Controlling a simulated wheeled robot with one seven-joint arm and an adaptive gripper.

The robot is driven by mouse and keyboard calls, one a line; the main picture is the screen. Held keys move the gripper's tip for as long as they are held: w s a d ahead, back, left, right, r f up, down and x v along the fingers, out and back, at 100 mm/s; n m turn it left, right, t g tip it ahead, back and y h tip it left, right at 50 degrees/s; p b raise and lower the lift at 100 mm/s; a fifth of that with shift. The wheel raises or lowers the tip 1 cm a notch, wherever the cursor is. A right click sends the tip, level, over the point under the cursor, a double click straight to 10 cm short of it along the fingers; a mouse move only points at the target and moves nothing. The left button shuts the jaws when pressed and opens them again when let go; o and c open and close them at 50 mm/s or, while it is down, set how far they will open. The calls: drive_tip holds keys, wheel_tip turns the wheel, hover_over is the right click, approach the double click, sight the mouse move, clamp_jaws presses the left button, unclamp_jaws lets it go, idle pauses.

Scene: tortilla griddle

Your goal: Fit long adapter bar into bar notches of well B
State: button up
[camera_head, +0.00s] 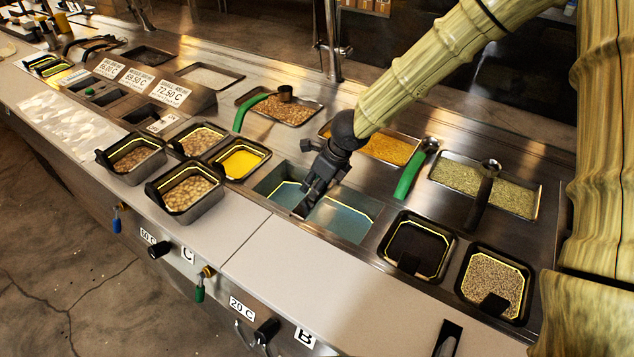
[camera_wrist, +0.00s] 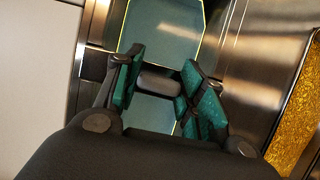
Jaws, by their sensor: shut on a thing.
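The open well (camera_head: 345,222) with teal water lies in the middle of the steel counter, above and to the right of the 20 C and B labels; I take it as well B. My gripper (camera_head: 305,208) points down at its middle. In the wrist view my gripper (camera_wrist: 160,85) has its green-padded fingers either side of the grey long adapter bar (camera_wrist: 158,79) and is shut on it. The bar crosses the well, with water on both sides. A grey metal end shows near the well's left rim in the wrist view. The fingers hide much of the bar; I cannot tell whether its ends sit in the notches.
A yellow-filled pan (camera_head: 240,162) is left of the well, and a black pan (camera_head: 415,246) is right. Bean pans (camera_head: 190,188) stand at the left. A green-handled ladle (camera_head: 408,175) lies behind.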

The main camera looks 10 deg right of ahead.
drive_tip(key=shift+f+b, duration=0.55)
drive_tip(key=shift+f, duration=0.25)
drive_tip(key=o, duration=1.2)
drive_tip(key=shift+r, duration=0.2)
drive_tip(key=shift+v, duration=5.9)
